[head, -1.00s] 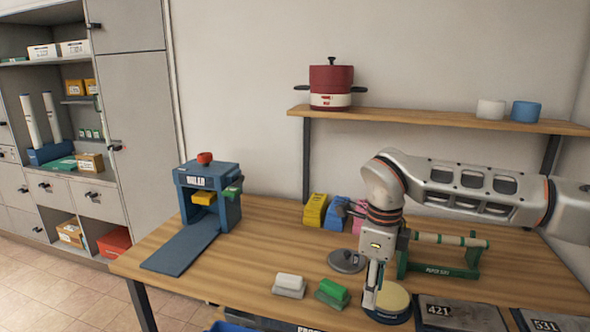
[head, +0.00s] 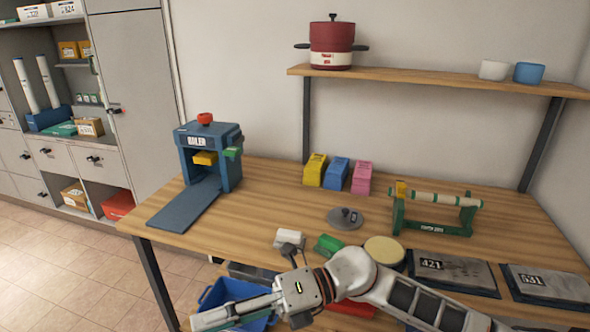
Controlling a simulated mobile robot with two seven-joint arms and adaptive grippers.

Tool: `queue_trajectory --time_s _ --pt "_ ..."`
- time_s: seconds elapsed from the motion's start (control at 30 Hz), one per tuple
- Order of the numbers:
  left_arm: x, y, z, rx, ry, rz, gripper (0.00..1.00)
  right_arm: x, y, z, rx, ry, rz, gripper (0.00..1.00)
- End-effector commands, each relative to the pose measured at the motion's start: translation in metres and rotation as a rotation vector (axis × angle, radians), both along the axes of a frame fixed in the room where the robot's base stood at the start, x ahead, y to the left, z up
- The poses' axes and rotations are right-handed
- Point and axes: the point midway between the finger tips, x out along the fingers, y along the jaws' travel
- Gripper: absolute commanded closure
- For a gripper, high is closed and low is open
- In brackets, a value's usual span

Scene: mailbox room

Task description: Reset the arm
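My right arm enters from the lower right and lies low along the table's front edge. Its gripper (head: 205,319) points left at the bottom of the head view, in front of the table and over a blue bin (head: 228,294). Its long fingers lie nearly in line with each other from this angle, so I cannot tell whether they are open or shut. No held object shows clearly between them. My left gripper is not in view.
The wooden table (head: 262,195) holds a blue sealer press (head: 208,150), a white block (head: 288,239), a green block (head: 328,245), a round cream pad (head: 384,251), a green roll stand (head: 436,214) and dark plates (head: 452,271). The left tabletop is partly clear.

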Motion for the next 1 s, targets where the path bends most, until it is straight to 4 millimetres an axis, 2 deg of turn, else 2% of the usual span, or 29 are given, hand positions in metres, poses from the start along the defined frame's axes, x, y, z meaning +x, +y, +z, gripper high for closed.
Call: queue_trajectory --time_s 0.13,0.27,0.37,0.47,0.57,0.6,0.73,0.87,1.0 --pt "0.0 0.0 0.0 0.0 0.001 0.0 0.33 0.015 0.002 0.024 0.202 0.26 -0.169 0.67" --pt "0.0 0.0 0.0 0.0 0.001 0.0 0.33 0.045 -0.014 0.029 0.348 0.494 -0.34 0.67" --pt "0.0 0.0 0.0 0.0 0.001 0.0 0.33 0.071 -0.038 0.018 0.442 0.684 -0.483 0.67" --pt "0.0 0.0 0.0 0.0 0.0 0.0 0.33 0.095 -0.069 -0.008 0.519 0.878 -0.633 0.67" --pt "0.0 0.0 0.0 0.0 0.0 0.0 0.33 0.112 -0.107 -0.047 0.579 1.073 -0.789 0.67" --pt "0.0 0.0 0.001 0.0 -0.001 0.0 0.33 0.116 -0.123 -0.066 0.599 1.151 -0.855 0.67" --pt "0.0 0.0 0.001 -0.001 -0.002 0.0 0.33 0.114 -0.177 -0.137 0.646 1.402 -1.064 0.67" --pt "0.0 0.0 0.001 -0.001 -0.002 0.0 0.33 0.09 -0.227 -0.208 0.665 1.624 -1.257 0.67" --pt "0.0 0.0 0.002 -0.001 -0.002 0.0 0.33 0.046 -0.274 -0.277 0.664 1.833 -1.444 0.67"
